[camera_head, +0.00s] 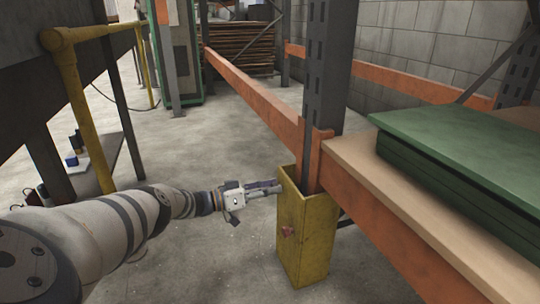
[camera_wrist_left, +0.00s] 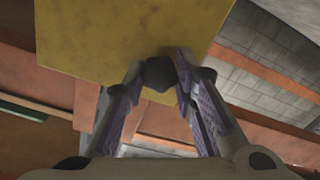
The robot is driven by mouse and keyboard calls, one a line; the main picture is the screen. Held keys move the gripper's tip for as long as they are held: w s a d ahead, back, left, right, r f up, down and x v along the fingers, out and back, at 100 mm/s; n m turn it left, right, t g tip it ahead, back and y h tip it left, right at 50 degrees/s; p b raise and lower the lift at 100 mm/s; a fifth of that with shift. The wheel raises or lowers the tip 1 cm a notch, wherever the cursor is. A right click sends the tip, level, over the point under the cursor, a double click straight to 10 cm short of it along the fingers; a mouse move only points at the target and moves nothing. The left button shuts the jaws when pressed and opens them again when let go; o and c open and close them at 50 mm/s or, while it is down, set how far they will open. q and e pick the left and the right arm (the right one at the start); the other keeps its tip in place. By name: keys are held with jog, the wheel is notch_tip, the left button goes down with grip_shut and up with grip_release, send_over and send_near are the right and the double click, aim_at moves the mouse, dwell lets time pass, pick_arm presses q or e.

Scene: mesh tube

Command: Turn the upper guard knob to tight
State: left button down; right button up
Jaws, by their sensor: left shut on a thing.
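The yellow guard (camera_head: 305,240) stands on the floor around the foot of a dark rack upright, and its yellow face also fills the top of the left wrist view (camera_wrist_left: 100,40). A dark, many-sided upper guard knob (camera_wrist_left: 160,72) sits on that face between my left fingertips. My left gripper (camera_head: 275,188) reaches in from the left at the guard's upper part, its fingers closed on the knob. In the left wrist view the gripper (camera_wrist_left: 160,82) has a finger on each side of the knob. The head view hides the upper knob behind the fingers. My right gripper is out of view.
The rack's dark upright (camera_head: 329,80) rises from the guard, with orange beams (camera_head: 255,97) on both sides. A wooden shelf (camera_head: 400,180) with green panels (camera_head: 470,155) is at the right. A yellow railing (camera_head: 85,110) stands at the left. The floor (camera_head: 205,150) between is clear.

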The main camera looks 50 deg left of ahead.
pick_arm(q)
jog(key=shift+m, duration=0.6)
jog(key=c, duration=1.3)
grip_release()
jog(key=shift+s, duration=0.1)
jog(key=v, duration=1.2)
